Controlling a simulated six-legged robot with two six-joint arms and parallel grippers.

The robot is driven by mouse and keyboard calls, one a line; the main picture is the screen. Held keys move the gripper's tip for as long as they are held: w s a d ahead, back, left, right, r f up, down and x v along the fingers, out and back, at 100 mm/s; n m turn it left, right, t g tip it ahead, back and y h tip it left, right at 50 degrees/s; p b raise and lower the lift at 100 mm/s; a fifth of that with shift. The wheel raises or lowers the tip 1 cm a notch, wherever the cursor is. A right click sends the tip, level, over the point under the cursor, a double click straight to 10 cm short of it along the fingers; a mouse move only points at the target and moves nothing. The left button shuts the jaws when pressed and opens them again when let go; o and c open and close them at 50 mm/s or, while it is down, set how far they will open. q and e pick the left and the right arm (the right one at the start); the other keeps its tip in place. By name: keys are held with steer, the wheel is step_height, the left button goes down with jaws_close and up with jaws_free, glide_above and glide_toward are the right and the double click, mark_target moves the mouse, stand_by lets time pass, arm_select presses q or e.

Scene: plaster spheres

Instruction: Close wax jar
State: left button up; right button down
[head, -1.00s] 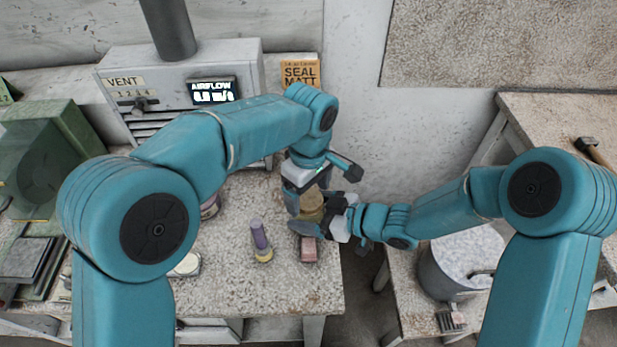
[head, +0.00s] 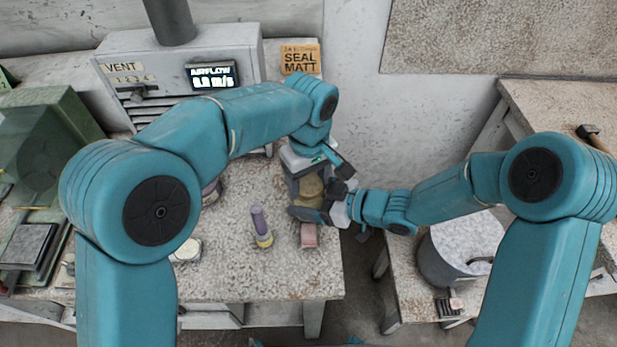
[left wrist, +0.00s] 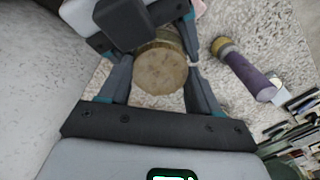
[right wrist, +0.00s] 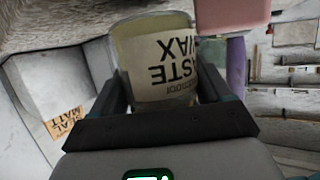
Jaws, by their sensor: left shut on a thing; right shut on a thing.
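The wax jar (head: 309,188) is at the right end of the speckled bench, between my two grippers. The right wrist view shows its upside-down cream label (right wrist: 165,65) reading paste wax. My right gripper (right wrist: 160,85) is shut on the jar's body from the side. My left gripper (left wrist: 158,80) comes from above and is shut on the round tan lid (left wrist: 160,72), its fingers on either side. The lid is in line with the jar. Whether it is fully seated cannot be told; my fingers hide the joint.
A purple cylinder with a yellow base (head: 260,225) and a pink block (head: 309,236) stand near the jar. A grey vent unit (head: 160,75) and an orange seal matt box (head: 300,59) are behind. A grey bucket (head: 440,270) is at right, past a gap.

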arm_select(q)
steer(key=o, duration=1.2)
steer(key=shift+r, duration=0.15)
steer(key=shift+r, duration=2.15)
steer(key=shift+c, duration=0.5)
step_height(320, 180, up, 4)
steer(key=n, duration=0.3)
steer(key=shift+f, duration=0.25)
